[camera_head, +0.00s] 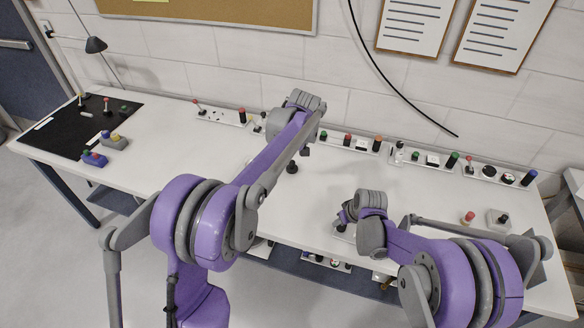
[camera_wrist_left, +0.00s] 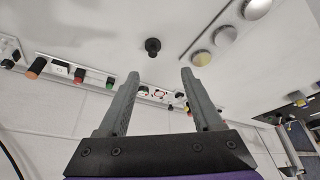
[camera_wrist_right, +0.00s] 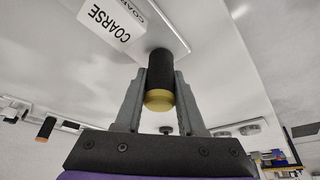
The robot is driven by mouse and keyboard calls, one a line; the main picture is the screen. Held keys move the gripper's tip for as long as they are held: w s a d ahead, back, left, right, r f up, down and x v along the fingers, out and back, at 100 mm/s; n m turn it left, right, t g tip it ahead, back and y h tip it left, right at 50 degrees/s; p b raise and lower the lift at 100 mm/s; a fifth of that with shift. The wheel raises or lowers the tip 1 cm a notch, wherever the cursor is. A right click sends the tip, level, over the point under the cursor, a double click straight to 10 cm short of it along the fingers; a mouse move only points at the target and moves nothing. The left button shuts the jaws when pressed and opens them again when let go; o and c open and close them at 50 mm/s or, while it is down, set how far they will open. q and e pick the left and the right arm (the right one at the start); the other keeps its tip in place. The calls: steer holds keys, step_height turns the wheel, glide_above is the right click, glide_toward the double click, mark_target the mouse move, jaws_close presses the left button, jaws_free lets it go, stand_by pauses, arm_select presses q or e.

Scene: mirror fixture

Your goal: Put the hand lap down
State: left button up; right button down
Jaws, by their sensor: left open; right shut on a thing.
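The hand lap (camera_wrist_right: 160,75) shows in the right wrist view as a black upright handle with a brass-coloured end. My right gripper (camera_wrist_right: 160,80) is shut on it, one finger on each side. The handle's far end meets a grey plate beside a white block marked COARSE (camera_wrist_right: 110,20); I cannot tell whether the lap touches the surface below. In the head view my right gripper (camera_head: 348,212) is low over the white bench, and the lap is mostly hidden. My left gripper (camera_wrist_left: 161,78) is open and empty, with a small black knob (camera_wrist_left: 153,46) beyond its fingertips.
The white bench (camera_head: 185,145) carries a row of switch panels (camera_head: 350,143) along the wall. A black mat (camera_head: 75,125) with small coloured blocks lies at the left. Round discs (camera_wrist_left: 200,58) show in the left wrist view. A red-topped knob (camera_head: 468,217) stands at the right.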

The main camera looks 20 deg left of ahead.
arm_select(q)
steer(key=n, duration=0.2)
glide_toward(292, 162)
steer(key=shift+g+y, duration=0.4)
steer(key=x, duration=1)
steer(key=shift+w+d, duration=0.3)
steer(key=shift+w, duration=0.15)
jaws_close()
